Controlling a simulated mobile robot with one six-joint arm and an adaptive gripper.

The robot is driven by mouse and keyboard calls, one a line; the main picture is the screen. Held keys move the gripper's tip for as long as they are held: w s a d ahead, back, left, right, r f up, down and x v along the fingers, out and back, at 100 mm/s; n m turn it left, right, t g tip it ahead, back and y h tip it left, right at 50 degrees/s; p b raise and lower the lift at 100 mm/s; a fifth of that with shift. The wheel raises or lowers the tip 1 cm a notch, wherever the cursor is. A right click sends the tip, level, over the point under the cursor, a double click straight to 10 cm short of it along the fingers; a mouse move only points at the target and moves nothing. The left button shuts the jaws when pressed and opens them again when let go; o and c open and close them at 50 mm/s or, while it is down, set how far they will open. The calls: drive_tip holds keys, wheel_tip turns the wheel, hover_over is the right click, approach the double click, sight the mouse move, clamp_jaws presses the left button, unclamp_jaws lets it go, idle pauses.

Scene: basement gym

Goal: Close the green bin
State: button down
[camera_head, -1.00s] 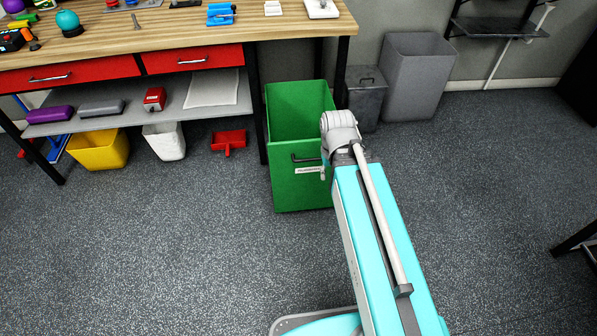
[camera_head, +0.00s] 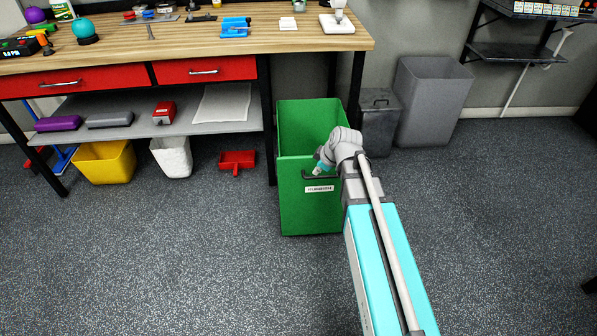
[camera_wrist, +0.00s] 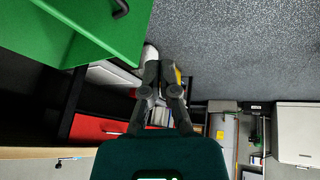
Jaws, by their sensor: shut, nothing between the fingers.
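The green bin (camera_head: 310,205) is a tall box at the right end of the workbench, with its top open and its inside showing. A dark bar handle (camera_head: 321,176) and a white label are on its front. My arm's wrist end is at the bin's upper front right, overlapping it in the head view; the gripper fingers are hidden there. In the wrist view, my gripper (camera_wrist: 162,66) is shut and empty. The green bin (camera_wrist: 85,30) fills the upper left of that view, apart from the fingertips, with part of the handle (camera_wrist: 121,9) at the top edge.
The workbench (camera_head: 170,45) with red drawers stands left of the bin. A yellow bin (camera_head: 103,162), white bin (camera_head: 171,157) and red dustpan (camera_head: 237,162) sit under it. Two grey bins, one small (camera_head: 379,125) and one large (camera_head: 430,105), stand behind right. The front floor is clear.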

drive_tip(key=shift+w+a+f+n+t+y+b, duration=0.15)
drive_tip(key=shift+w+f+n+t+b, duration=0.25)
drive_tip(key=shift+w+n, duration=0.4)
drive_tip(key=shift+w+a+f+n+t+y+b, duration=0.15)
drive_tip(key=shift+w+a+f+n+y+b, duration=0.1)
drive_tip(key=shift+w+n+b, duration=0.45)
drive_tip(key=shift+w+a+f+n+t+y+b, duration=0.1)
drive_tip(key=shift+w+f+n+t+b, duration=0.15)
drive_tip(key=shift+w+n, duration=0.55)
drive_tip(key=shift+w+f, duration=0.15)
drive_tip(key=shift+w, duration=0.05)
drive_tip(key=b, duration=0.8)
approach(294, 166)
drive_tip(key=shift+x, duration=2.9)
drive_tip(key=shift+f, duration=0.1)
